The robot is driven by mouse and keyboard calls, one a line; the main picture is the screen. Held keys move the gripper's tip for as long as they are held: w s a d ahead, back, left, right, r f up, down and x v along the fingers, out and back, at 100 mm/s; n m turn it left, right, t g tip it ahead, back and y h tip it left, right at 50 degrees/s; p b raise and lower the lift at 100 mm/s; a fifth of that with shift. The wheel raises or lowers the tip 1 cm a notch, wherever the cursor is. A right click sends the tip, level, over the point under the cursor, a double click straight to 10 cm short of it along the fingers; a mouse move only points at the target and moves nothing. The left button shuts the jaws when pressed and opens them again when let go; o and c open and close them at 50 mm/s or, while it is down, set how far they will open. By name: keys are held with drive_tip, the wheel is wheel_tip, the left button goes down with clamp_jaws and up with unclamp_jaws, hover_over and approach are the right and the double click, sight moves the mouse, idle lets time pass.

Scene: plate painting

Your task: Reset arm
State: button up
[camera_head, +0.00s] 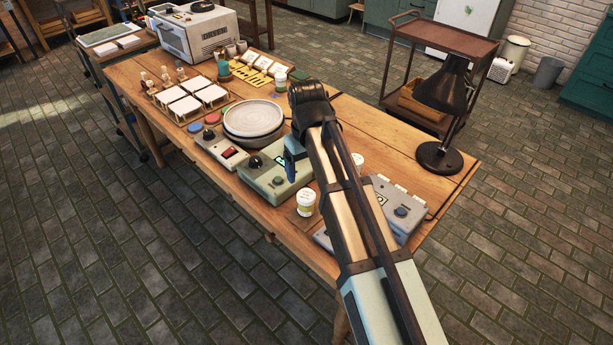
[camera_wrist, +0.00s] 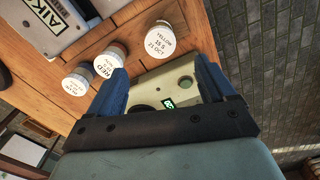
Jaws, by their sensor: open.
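My gripper (camera_head: 294,160) is open and empty, with its blue fingers pointing down above the green control box (camera_head: 262,182) on the wooden table. In the wrist view, the open fingers (camera_wrist: 161,78) frame that box (camera_wrist: 178,88) and its lit green display. I cannot tell how far the fingertips are above it. My arm reaches across the right part of the table and hides some of what lies behind it.
Lidded jars, including one marked yellow (camera_wrist: 160,40) and one marked red (camera_wrist: 110,63), stand near the gripper. A round grey plate stack (camera_head: 252,120) is left of it. A black lamp (camera_head: 440,158) and a grey box (camera_head: 405,224) stand right.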

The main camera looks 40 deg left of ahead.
drive_tip(key=shift+r, duration=0.5)
